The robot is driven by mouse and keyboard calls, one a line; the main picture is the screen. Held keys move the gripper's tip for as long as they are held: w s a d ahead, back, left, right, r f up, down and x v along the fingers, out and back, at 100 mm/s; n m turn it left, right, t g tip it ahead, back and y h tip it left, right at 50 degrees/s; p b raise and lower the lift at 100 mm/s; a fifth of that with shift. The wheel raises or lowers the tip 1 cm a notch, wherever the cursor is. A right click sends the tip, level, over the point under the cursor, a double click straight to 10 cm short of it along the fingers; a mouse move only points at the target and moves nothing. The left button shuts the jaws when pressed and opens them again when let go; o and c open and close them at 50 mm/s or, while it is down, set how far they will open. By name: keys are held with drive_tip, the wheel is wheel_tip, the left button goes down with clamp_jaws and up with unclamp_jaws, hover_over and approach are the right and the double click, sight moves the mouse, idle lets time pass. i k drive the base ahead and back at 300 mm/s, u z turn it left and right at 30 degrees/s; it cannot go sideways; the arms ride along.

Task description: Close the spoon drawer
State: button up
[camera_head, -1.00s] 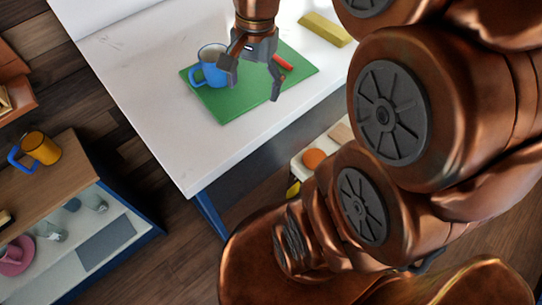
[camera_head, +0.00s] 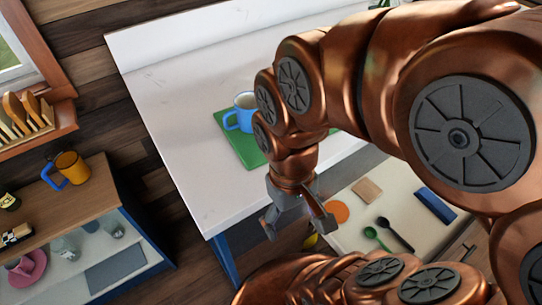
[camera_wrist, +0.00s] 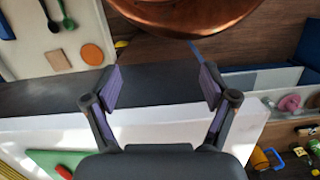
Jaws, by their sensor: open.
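The spoon drawer (camera_head: 385,206) stands pulled out below the white counter, at the lower right of the head view. It holds a green spoon (camera_head: 374,236) and a black spoon (camera_head: 395,234). My gripper (camera_head: 296,228) is open and empty, in front of the counter edge and left of the drawer in the head view. In the wrist view the drawer (camera_wrist: 22,60) is at the upper left, and the open fingers (camera_wrist: 160,87) are apart from it. My arm hides part of the drawer's right side and front in the head view.
The drawer also holds an orange disc (camera_head: 339,211), a tan square (camera_head: 367,191) and a blue block (camera_head: 435,204). A blue mug (camera_head: 241,113) stands on a green mat (camera_head: 229,130) on the counter. A shelf unit (camera_head: 118,200) stands at the left, with floor between.

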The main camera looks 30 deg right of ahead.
sight(432, 242)
drive_tip(key=u, duration=0.7)
drive_tip(key=k, duration=1.5)
drive_tip(key=z, duration=2.45)
drive_tip(key=k, duration=0.65)
drive_tip(key=u, duration=0.85)
drive_tip(key=i, duration=0.45)
drive_tip(key=u, duration=0.05)
